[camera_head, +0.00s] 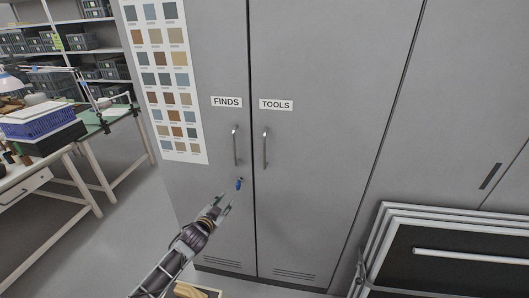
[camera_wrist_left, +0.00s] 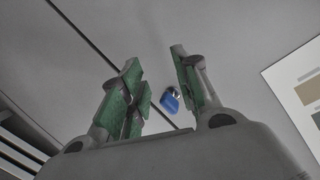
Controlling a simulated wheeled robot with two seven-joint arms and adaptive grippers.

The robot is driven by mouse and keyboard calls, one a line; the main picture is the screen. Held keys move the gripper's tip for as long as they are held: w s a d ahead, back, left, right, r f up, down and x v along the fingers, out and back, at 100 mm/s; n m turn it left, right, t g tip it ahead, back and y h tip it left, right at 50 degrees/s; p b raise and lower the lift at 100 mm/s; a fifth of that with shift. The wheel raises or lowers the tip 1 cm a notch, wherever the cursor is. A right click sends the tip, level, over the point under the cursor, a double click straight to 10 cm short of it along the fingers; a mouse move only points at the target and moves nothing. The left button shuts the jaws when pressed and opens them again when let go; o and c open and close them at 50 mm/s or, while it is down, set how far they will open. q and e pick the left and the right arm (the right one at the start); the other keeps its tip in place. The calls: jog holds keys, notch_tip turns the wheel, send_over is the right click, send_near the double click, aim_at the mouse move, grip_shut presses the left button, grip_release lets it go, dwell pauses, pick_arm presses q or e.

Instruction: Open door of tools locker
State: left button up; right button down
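The tools locker door (camera_head: 310,130) is a grey panel with a TOOLS label (camera_head: 276,104) and a vertical metal bar handle (camera_head: 265,149). It looks shut, flush with the neighbouring FINDS door (camera_head: 215,130). A blue-headed key (camera_head: 239,184) sits below the FINDS handle (camera_head: 235,146), just left of the gap between the doors. My left gripper (camera_head: 221,204) is below and left of the key, pointing up at the doors. In the left wrist view its green-padded fingers (camera_wrist_left: 158,90) are open, with the blue key head (camera_wrist_left: 170,101) seen between them. Whether they touch it is unclear.
Stacked framed panels (camera_head: 375,240) lean at the lower right, close to the tools door. Workbenches with a blue crate (camera_head: 38,120) stand at left. A wooden box (camera_head: 190,290) lies low, near my left arm.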

pick_arm(q)
jog(key=s+d+r+n+h, duration=0.1)
jog(key=s+d+r, duration=0.2)
jog(key=r, duration=0.4)
jog(key=s+d+r+n+t+h, duration=0.1)
jog(key=s+d+r+n, duration=0.1)
jog(key=r, duration=0.6)
jog(key=s+d+r+n+t+h, duration=0.1)
jog(key=s+d+r, duration=0.4)
jog(key=r, duration=0.2)
jog(key=shift+d+r, duration=0.3)
jog(key=shift+d, duration=0.1)
jog(key=shift+w+d, duration=0.1)
